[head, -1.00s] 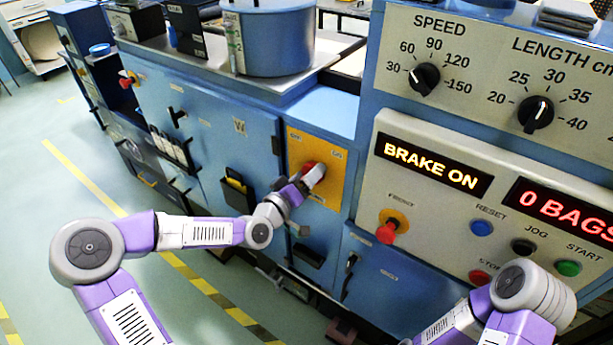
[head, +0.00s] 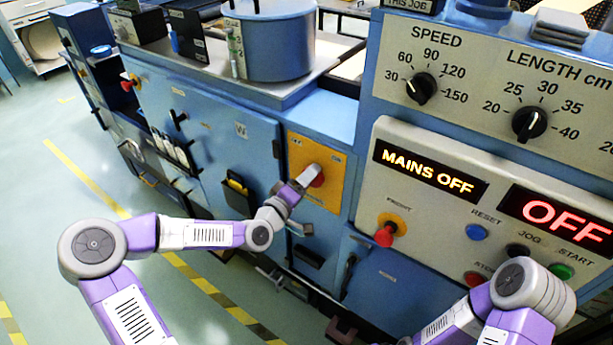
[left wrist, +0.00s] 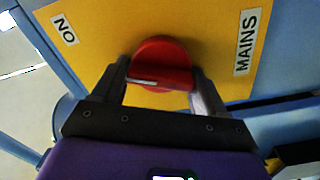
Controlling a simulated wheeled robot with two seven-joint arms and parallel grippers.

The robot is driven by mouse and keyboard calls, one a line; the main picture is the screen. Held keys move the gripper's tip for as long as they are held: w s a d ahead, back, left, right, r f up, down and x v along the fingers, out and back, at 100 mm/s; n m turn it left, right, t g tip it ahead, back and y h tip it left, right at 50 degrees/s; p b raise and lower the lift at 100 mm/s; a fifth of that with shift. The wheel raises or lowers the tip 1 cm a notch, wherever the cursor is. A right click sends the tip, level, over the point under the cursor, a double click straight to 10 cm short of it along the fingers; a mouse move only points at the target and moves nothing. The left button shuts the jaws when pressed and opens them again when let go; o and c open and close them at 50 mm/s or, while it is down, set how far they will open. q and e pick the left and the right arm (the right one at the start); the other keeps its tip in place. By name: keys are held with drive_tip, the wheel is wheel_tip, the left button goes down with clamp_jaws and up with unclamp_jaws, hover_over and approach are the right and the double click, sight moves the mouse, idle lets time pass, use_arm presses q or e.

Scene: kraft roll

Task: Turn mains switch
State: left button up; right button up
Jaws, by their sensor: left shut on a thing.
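The mains switch is a red round knob (left wrist: 161,62) on a yellow plate (head: 331,195) on the blue machine front. In the left wrist view the plate has a "MAINS" label on the right and a label at upper left that reads "NO" or upside-down "ON". My left gripper (head: 312,178) is at the knob, with one finger on each side of it, shut on it. In the head view the gripper hides most of the knob. The upper display (head: 430,172) reads "MAINS OFF" and the lower display (head: 556,218) reads "OFF". My right gripper is out of view.
Right of the plate, a red knob on a yellow disc (head: 389,230) sticks out of the control panel. Blue, black, green and red buttons sit near my right arm. Speed (head: 421,88) and length dials (head: 529,122) are above. The floor at left is clear.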

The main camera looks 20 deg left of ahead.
use_arm(q)
drive_tip(key=n+p, duration=0.1)
drive_tip(key=n, duration=0.2)
drive_tip(key=shift+n, duration=0.4)
drive_tip(key=n+p, duration=0.1)
drive_tip(key=n, duration=0.2)
drive_tip(key=shift+f+n+p, duration=0.15)
drive_tip(key=shift+n+p, duration=0.15)
drive_tip(key=shift+p, duration=0.05)
drive_tip(key=n+p, duration=0.1)
drive_tip(key=n, duration=0.5)
drive_tip(key=shift+f, duration=0.15)
drive_tip(key=shift+d+n, duration=0.1)
drive_tip(key=shift+n, duration=0.2)
drive_tip(key=o, duration=1)
drive_tip(key=shift+s, duration=0.1)
drive_tip(key=p+v, duration=0.1)
drive_tip(key=v, duration=0.6)
drive_tip(key=shift+s, duration=0.2)
